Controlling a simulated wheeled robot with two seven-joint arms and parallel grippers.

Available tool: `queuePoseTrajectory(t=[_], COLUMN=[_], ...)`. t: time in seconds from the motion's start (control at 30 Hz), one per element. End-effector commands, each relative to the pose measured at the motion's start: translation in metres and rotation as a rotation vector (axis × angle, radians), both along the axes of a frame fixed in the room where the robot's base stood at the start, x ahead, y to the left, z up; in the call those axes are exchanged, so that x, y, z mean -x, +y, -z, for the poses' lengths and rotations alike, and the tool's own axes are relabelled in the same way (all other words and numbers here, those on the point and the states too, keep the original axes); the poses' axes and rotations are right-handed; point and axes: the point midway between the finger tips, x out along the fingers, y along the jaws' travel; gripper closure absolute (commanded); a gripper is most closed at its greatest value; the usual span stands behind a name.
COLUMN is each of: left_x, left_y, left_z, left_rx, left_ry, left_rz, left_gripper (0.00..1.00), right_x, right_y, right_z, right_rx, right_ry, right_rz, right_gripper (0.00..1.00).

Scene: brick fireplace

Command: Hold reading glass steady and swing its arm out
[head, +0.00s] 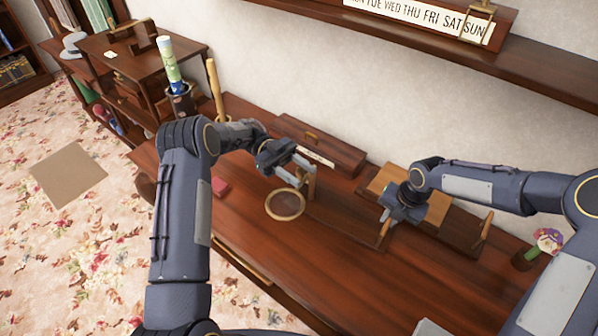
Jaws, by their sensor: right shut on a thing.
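The reading glass has a round wooden-rimmed lens (269,212) low over the desk at centre. Next to it stands a light wooden post (311,186), at the left end of a long dark wooden base (345,216). My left gripper (306,170) is open just above and beside the lens and post; I cannot tell whether it touches them. My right gripper (385,217) is shut at the right end of the base, by a small light wooden upright (382,238). Its fingertips are small and partly hidden, so the exact grip point is unclear.
A dark wooden box (320,146) lies behind the glass. A wooden slope (437,208) stands behind my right gripper. A red block (221,187) lies at left, and a flower pot (524,259) at right. The desk front (300,270) is clear.

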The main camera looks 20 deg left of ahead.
Motion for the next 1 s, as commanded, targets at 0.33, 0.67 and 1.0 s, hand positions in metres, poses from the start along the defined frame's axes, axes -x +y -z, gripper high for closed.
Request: queuePoseTrajectory(t=[0.33, 0.67, 1.0], left_x=[0.000, 0.000, 0.000], left_y=[-0.001, 0.000, 0.000], left_z=[-0.008, -0.069, -0.099], left_rx=[0.000, 0.000, 0.000], left_ry=[-0.002, -0.004, 0.001], left_rz=[0.001, 0.000, 0.000], left_gripper=[0.59, 0.59, 0.59], right_x=[0.001, 0.001, 0.001], right_y=[0.001, 0.002, 0.003], right_z=[0.001, 0.001, 0.001], right_rx=[-0.001, -0.003, -0.004], right_ry=[0.001, 0.000, 0.001], right_rz=[-0.002, -0.003, -0.005], right_gripper=[1.00, 1.00, 1.00])
